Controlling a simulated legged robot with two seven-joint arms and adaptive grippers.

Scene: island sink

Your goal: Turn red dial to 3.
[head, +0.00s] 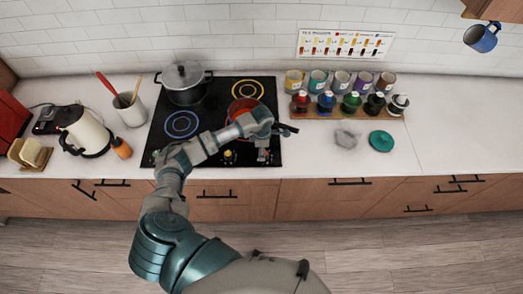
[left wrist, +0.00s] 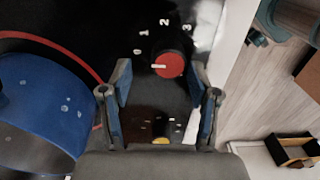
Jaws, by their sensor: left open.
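The red dial (left wrist: 168,64) shows in the left wrist view on the black cooktop. White numbers 0, 1, 2 and 3 arc around it. Its white mark points to the left of the picture, on the side of the 0. My left gripper (left wrist: 162,72) is open, with one finger on each side of the dial. Gaps show between the fingers and the dial. In the head view my left gripper (head: 263,152) is over the front right corner of the cooktop, and the red dial is hard to make out there. My right gripper is in neither view.
A red pot (head: 243,107) and a grey lidded pot (head: 184,85) stand on the cooktop. A yellow dial (left wrist: 161,141) is partly hidden by my gripper. A rack of bottles (head: 350,115) and a green lid (head: 381,141) are to the right. The counter's far right is clear.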

